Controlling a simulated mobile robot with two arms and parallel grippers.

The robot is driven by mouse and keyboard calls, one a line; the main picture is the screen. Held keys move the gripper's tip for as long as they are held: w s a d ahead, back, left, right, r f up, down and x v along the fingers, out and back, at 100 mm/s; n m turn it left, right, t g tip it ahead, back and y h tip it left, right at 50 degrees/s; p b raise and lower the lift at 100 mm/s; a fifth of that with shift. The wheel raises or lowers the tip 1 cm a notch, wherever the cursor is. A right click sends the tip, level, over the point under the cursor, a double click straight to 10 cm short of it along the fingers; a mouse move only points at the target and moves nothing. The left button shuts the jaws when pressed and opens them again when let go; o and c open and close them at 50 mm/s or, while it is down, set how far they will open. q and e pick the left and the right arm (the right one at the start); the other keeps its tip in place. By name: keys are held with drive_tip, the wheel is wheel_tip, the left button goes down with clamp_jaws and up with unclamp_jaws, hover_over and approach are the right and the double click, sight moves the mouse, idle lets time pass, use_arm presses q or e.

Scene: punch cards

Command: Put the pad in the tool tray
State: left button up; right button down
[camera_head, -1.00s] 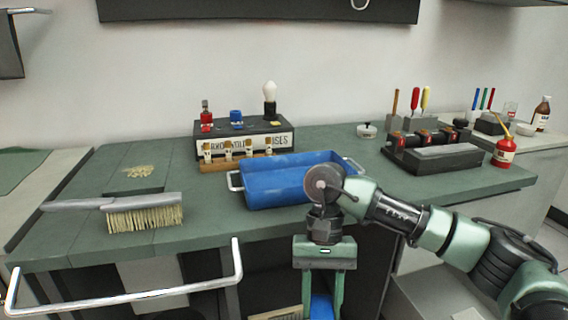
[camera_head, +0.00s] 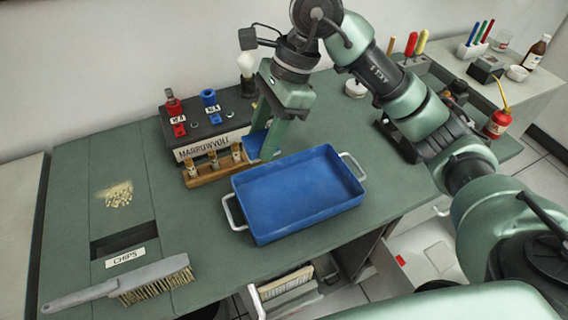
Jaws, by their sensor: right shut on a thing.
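The blue tool tray (camera_head: 300,195) sits empty on the green bench, with a metal handle at each end. My right gripper (camera_head: 262,142) reaches down from above, just behind the tray's back left part. It is shut on the blue pad (camera_head: 256,143), which shows partly between its fingers. The pad is outside the tray, close to the wooden rack; I cannot tell its exact height above the bench. My left gripper is out of view.
A dark box labelled MARROWVOLT (camera_head: 210,130) and a wooden rack (camera_head: 218,168) with several small pieces stand left of my gripper. A brush (camera_head: 130,283), a CHIPS slot (camera_head: 124,240) and pale chips (camera_head: 115,194) lie at left. A red oil can (camera_head: 498,122) is far right.

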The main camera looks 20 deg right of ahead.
drive_tip(key=p, duration=0.3)
hover_over(264, 208)
drive_tip(key=d, duration=0.1)
wheel_tip(264, 208, down, 15)
drive_tip(key=shift+d+f, duration=0.15)
drive_tip(key=shift+f, duration=0.05)
wheel_tip(264, 208, down, 3)
drive_tip(key=shift+f+p, duration=0.2)
drive_tip(key=shift+p, duration=0.25)
drive_tip(key=shift+w+f, duration=0.1)
drive_tip(key=shift+f, duration=0.2)
drive_tip(key=shift+f, duration=0.1)
drive_tip(key=shift+f, duration=0.15)
drive_tip(key=c, duration=0.9)
unclamp_jaws()
drive_tip(key=shift+o, duration=0.2)
